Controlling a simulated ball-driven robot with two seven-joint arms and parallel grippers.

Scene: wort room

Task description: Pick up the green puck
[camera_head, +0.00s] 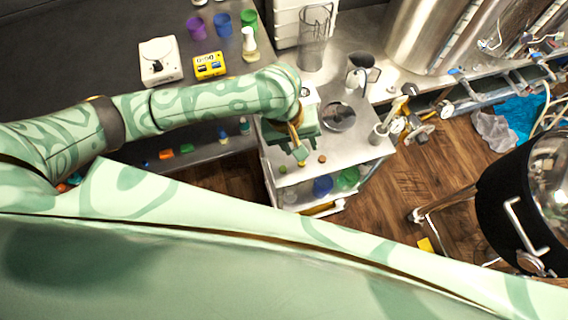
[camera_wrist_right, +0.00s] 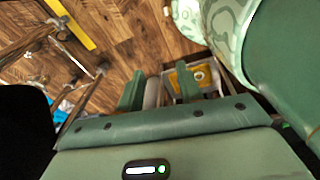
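A small green disc, likely the green puck (camera_head: 283,169), lies on the top of the metal cart (camera_head: 362,150), near its front left corner. My left arm reaches in from the left, and my left gripper (camera_head: 299,153) hangs over the cart just right of the disc. The gripper's housing hides part of the cart top, and I cannot tell how far its fingers are apart. My right gripper (camera_wrist_right: 157,90) shows in the right wrist view with its two green fingers apart and no object clearly held. I cannot make out the puck in that view.
A small brown piece (camera_head: 322,158) lies right of my left gripper. A dark round dish (camera_head: 338,116), a metal pitcher (camera_head: 361,72) and a tall clear cylinder (camera_head: 314,38) stand behind. A black-sided kettle (camera_head: 520,205) is at right. Wooden floor (camera_head: 440,165) lies open between.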

